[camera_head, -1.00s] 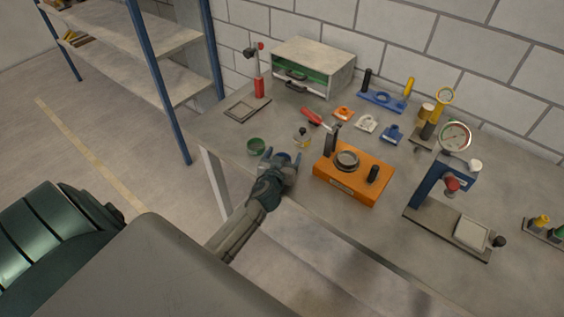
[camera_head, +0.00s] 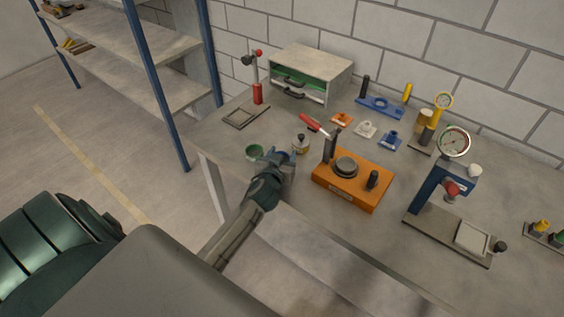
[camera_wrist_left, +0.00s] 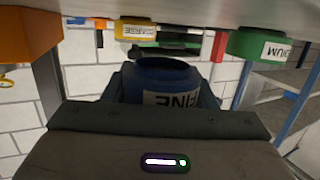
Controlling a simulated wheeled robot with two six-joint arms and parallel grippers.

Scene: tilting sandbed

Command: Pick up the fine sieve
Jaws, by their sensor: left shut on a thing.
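The fine sieve (camera_wrist_left: 165,85) is a blue cup with a white label reading FINE. In the left wrist view it sits between the two fingers of my left gripper (camera_wrist_left: 160,98), which is shut on it. A gap shows between the sieve and the tabletop there. In the head view my left gripper (camera_head: 276,160) is at the bench's front edge and mostly hides the sieve. The green medium sieve (camera_head: 254,152) is just left of it. The yellow coarse sieve (camera_head: 301,146) is just behind and to its right. My right gripper is not in view.
An orange block fixture (camera_head: 350,190) with a lever and round cap stands close on the right. A dial press (camera_head: 450,190) stands farther right. A flat frame (camera_head: 245,116), a red-based stand (camera_head: 258,93) and a drawer cabinet (camera_head: 310,72) are behind. Bench (camera_head: 215,130) space at left is clear.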

